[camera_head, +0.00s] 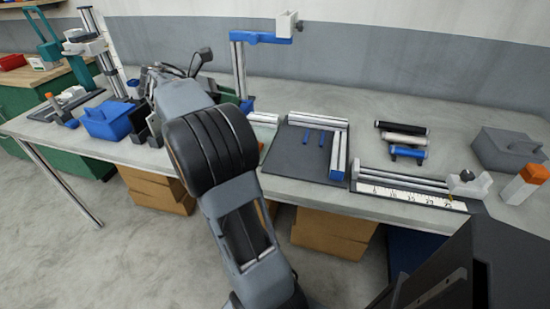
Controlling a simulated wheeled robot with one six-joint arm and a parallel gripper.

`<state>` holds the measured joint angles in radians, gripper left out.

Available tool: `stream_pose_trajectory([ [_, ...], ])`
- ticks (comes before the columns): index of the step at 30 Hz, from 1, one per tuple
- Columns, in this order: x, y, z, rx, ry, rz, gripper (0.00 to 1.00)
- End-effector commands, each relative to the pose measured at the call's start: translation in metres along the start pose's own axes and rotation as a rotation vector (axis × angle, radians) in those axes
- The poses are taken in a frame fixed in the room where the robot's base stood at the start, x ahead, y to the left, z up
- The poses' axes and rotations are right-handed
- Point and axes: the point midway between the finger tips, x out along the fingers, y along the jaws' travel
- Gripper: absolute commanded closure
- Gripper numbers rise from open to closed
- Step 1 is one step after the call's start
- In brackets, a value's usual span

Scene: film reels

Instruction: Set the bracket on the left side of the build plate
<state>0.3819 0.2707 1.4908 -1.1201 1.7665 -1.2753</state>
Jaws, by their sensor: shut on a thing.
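My arm reaches from the bottom of the view over the bench towards the back left. My gripper (147,108) is at its far end, a dark shape mostly hidden behind my own arm. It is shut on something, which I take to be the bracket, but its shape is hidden. The dark flat plate (293,156) in the middle of the bench appears to be the build plate. Silver bars run along its back and right edges, and two small blue pieces lie on it. My gripper is well to its left. The left part of the plate is bare.
A blue bin (107,121) stands left of my gripper. A stand with a blue arm (240,70) rises behind my arm. Several cylinders (402,138), a ruler rig (412,194), a grey box (508,150) and an orange-capped bottle (526,184) stand to the right.

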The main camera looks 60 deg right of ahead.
Motion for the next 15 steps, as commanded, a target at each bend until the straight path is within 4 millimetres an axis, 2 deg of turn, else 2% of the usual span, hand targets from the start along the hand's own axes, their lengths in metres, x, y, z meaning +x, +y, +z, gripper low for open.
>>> stream_pose_trajectory([
  [1, 0.003, 0.000, -0.007, 0.001, -0.001, 0.002, 1.00],
  [5, 0.014, -0.002, -0.013, 0.000, -0.001, 0.004, 1.00],
  [8, 0.035, -0.006, -0.014, 0.000, -0.001, 0.004, 1.00],
  [15, 0.099, -0.018, -0.017, 0.000, -0.001, 0.005, 1.00],
])
